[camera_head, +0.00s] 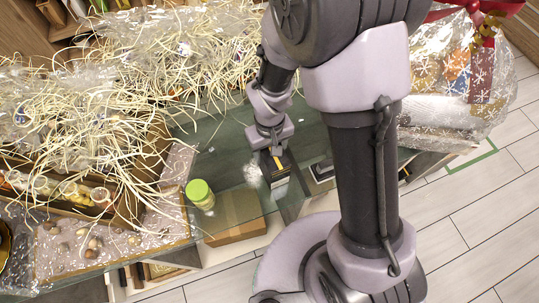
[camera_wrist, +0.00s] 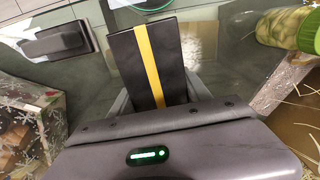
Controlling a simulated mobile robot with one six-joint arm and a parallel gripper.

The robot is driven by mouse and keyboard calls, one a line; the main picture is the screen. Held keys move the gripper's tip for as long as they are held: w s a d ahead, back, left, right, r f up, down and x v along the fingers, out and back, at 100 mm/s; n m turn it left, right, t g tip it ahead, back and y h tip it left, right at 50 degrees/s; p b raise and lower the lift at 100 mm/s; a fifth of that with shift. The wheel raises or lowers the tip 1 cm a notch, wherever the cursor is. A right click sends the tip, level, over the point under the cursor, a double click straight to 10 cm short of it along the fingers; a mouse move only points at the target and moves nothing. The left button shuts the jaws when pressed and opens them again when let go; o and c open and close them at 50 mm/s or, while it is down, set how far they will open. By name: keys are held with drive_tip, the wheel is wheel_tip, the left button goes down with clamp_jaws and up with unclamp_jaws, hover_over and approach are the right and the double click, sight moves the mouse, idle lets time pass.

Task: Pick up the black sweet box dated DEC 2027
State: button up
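A black box with a yellow stripe (camera_wrist: 130,65) lies between the two fingers of my gripper (camera_wrist: 160,95) in the wrist view. The fingers flank its sides; I cannot tell whether they press on it or leave a small gap. In the head view the box (camera_head: 275,173) is directly below my gripper (camera_head: 271,150), at the glass table. No date is readable on the box in either view. My gripper body hides its near end in the wrist view.
A second dark item (camera_wrist: 58,42) lies left of the box in the wrist view. A green-lidded jar (camera_head: 200,195) stands to the left in the head view. Straw-filled hampers (camera_head: 90,110) crowd the left; a wrapped hamper (camera_head: 465,75) with a red bow is at the right.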

clamp_jaws()
drive_tip(key=shift+r, duration=0.1)
